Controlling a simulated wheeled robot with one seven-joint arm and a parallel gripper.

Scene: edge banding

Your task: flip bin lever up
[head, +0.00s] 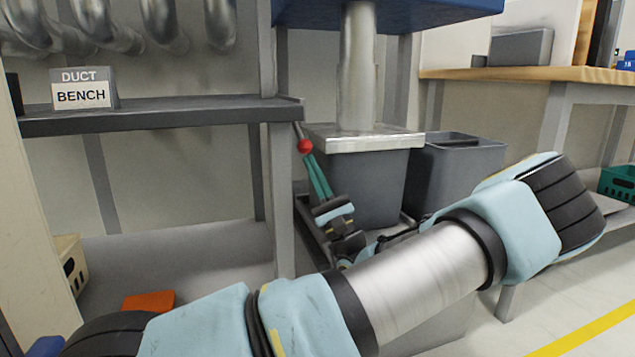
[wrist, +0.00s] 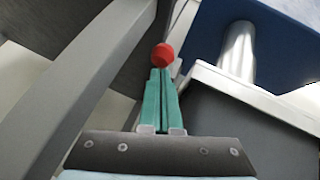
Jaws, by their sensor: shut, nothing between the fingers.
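The lever's red ball knob (head: 304,146) sits beside the left front corner of the grey bin (head: 375,185) with a pale metal lid (head: 365,141). A thin rod runs up from the knob, so the knob appears to be at its lower end. My gripper (head: 309,158) has teal fingers, shut and empty, pointing up with their tips right at the knob. In the wrist view the knob (wrist: 162,54) shows just beyond the fingertips (wrist: 160,70). I cannot tell whether they touch. The bin's side (wrist: 235,125) fills the lower right there.
A grey bench post (head: 283,200) stands close to the left of my gripper. The shelf (head: 160,115) with a DUCT BENCH sign (head: 84,89) is further left. A second grey bin (head: 455,170) stands right of the first. A metal duct pipe (head: 358,65) rises above the lid.

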